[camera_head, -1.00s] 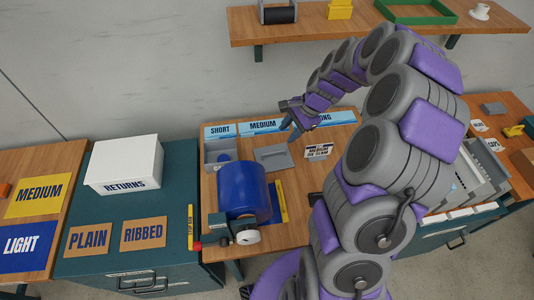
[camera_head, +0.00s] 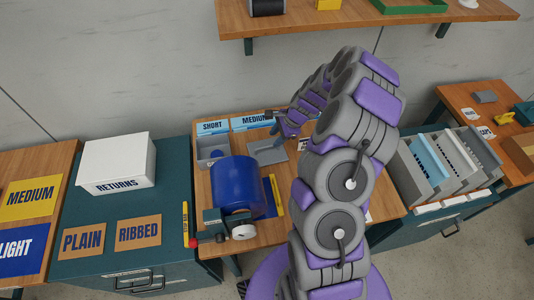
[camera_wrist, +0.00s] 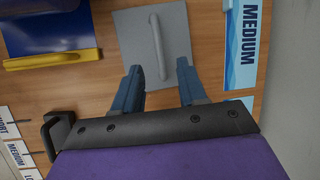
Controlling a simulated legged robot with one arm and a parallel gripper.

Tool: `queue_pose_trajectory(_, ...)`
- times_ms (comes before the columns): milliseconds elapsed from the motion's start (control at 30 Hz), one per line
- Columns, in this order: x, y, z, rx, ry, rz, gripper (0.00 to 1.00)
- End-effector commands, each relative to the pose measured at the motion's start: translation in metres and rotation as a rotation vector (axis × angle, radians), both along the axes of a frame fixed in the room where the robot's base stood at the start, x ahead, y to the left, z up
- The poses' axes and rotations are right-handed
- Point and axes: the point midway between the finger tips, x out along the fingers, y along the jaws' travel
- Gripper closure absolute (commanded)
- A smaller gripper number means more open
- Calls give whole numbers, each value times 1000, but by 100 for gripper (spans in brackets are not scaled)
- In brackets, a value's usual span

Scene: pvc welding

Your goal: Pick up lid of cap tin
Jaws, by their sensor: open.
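A flat grey lid (camera_wrist: 135,35) with a raised bar handle (camera_wrist: 156,40) lies on the wooden bench in the wrist view. In the head view the lid (camera_head: 268,155) sits behind and right of the blue drum. My gripper (camera_wrist: 159,70) is open and empty. Its two blue fingers lie on either side of the near end of the handle in the wrist picture. I cannot tell how high they are above the lid. In the head view my gripper (camera_head: 276,136) is just above and behind the lid.
A blue drum (camera_head: 235,185) stands beside the lid, with a yellow strip (camera_head: 276,196) at its right. A grey bin (camera_head: 210,158) and SHORT (camera_head: 212,127) and MEDIUM (camera_head: 250,121) labels are at the back. A white RETURNS box (camera_head: 117,160) stands left.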

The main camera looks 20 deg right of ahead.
Motion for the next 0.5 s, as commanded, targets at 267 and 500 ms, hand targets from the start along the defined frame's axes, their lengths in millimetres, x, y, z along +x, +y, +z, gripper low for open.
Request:
queue_pose_trajectory(267,3,7,-15,1,1,2,59)
queue_pose_trajectory(500,10,21,-42,2,3,4,59)
